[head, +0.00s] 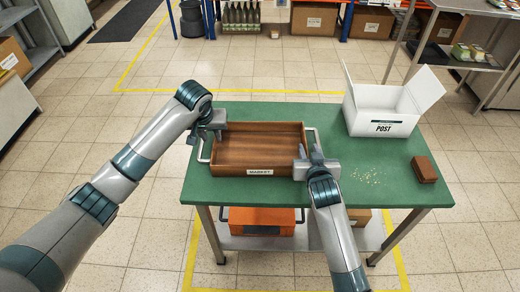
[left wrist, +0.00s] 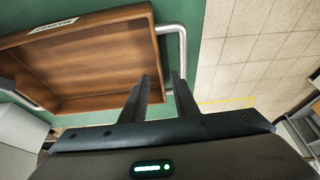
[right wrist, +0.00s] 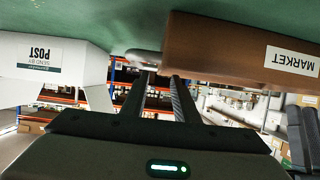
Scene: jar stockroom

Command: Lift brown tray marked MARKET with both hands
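The brown wooden tray (head: 258,172) marked MARKET is empty and sits flat on the green-topped table, with a metal bar handle at each end. My left gripper (head: 206,136) is over the tray's left end, by the left handle (head: 203,153). In the left wrist view its fingers (left wrist: 162,75) are apart, one over the tray's rim and one in front of the handle (left wrist: 168,28). My right gripper (head: 308,155) is at the right end. In the right wrist view its fingers (right wrist: 163,75) are apart, close to the right handle (right wrist: 143,56), which they partly hide.
On the green table (head: 365,195) stand an open white box (head: 390,122) marked POST and a small brown block (head: 424,169), with crumbs (head: 367,175) between tray and block. An orange crate (head: 262,221) is on the shelf below. Floor around the table is clear.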

